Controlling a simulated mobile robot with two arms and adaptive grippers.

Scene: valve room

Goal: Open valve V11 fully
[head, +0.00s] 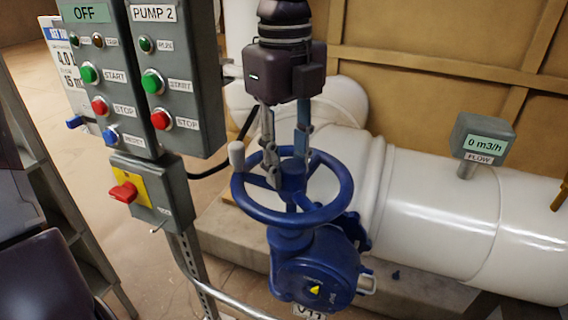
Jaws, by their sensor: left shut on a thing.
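The blue valve has a round handwheel (340,203) on top, with a pale grey crank knob (237,154) standing on its left rim. A partly cut-off tag (309,312) below the valve body (315,270) appears to read V11. My left gripper (286,168) comes down from above over the wheel's hub, one finger on each side, and is shut on the handwheel. The fingers hide part of the hub and spokes, so the exact contact is hard to see. My right gripper is not in view.
A flow meter (483,138) reading 0 m3/h stands on the white pipe (430,215). Control boxes (178,75) with buttons and a red switch (124,193) stand close on the left. A metal rail (235,302) runs low in front.

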